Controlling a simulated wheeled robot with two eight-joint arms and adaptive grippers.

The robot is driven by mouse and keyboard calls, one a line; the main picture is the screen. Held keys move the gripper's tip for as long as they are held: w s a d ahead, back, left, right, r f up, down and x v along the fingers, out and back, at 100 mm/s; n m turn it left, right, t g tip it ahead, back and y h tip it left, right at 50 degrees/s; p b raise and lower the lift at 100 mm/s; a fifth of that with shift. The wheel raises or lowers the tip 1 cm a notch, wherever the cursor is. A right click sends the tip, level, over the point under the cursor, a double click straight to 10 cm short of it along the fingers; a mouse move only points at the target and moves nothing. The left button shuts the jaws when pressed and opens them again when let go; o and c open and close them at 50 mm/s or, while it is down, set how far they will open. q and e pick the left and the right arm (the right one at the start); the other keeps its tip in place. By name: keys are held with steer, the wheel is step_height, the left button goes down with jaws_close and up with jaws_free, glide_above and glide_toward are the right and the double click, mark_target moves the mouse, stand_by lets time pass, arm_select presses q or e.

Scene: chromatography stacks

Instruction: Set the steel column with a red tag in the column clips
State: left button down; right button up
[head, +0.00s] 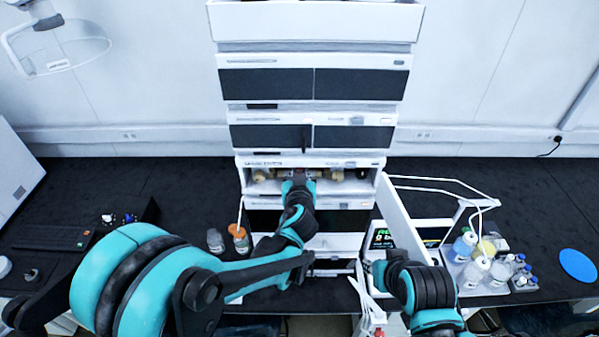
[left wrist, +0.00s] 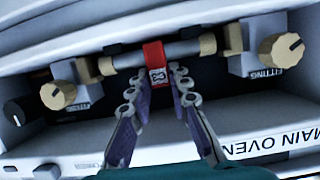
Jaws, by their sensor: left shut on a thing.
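The steel column (left wrist: 185,50) is a grey bar with a red tag (left wrist: 153,55) and tan ends. My left gripper (left wrist: 164,76) is shut on it at the tag, inside the open oven bay. In the head view my left gripper (head: 299,178) reaches into this bay. The column lies between two tan-knobbed fittings (left wrist: 58,95) (left wrist: 281,49), roughly in line with them. The clips are largely hidden behind the column, so I cannot tell whether it is seated. My right gripper (head: 374,272) is low, right of the stack; its fingers are unclear.
The bay's white door (head: 396,220) stands open at the right. A tray with several bottles (head: 465,243) is on the bench at the right, near a blue disc (head: 578,265). An orange-labelled bottle (head: 240,238) and a clear bottle (head: 215,240) stand beside my left arm.

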arm_select(q)
steer(key=shift+f, duration=0.1)
steer(key=c, duration=1.3)
jaws_free()
steer(key=shift+s, duration=0.15)
steer(key=shift+s+f+v, duration=0.15)
steer(key=shift+f+v, duration=0.35)
steer(key=shift+v, duration=1.75)
steer(key=shift+s+f+v, duration=0.15)
steer(key=shift+f+v, duration=0.3)
steer(key=shift+v, duration=1.8)
steer(key=shift+s+f+v, duration=0.15)
steer(key=shift+f+v, duration=0.35)
steer(key=shift+v, duration=1.75)
